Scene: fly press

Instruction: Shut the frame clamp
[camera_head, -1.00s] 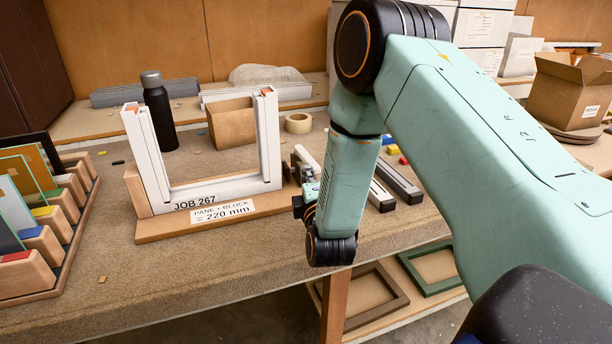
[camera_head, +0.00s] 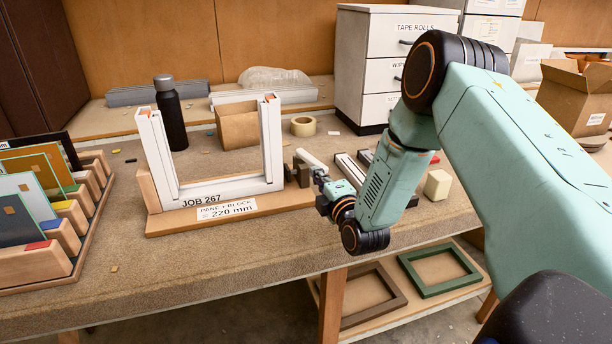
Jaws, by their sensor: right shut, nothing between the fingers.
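A white U-shaped frame (camera_head: 226,188) marked JOB 267 stands upright on a wooden base (camera_head: 165,224) labelled PANE + BLOCK 220 mm. A small dark metal block (camera_head: 301,174), which looks like part of the clamp, sits at the frame's lower right corner. A pale bar (camera_head: 311,157) lies just behind it. My right gripper (camera_head: 320,174) is shut and empty, close to the right of this block. Its fingertips are small and partly merge with the block, so I cannot tell whether they touch. My left gripper is out of view.
A rack (camera_head: 88,225) of coloured panes stands at the left. A dark bottle (camera_head: 171,118), a cardboard box (camera_head: 237,128) and a tape roll (camera_head: 303,126) are behind the frame. A cream block (camera_head: 438,185) lies right of my wrist. The bench front is mostly clear.

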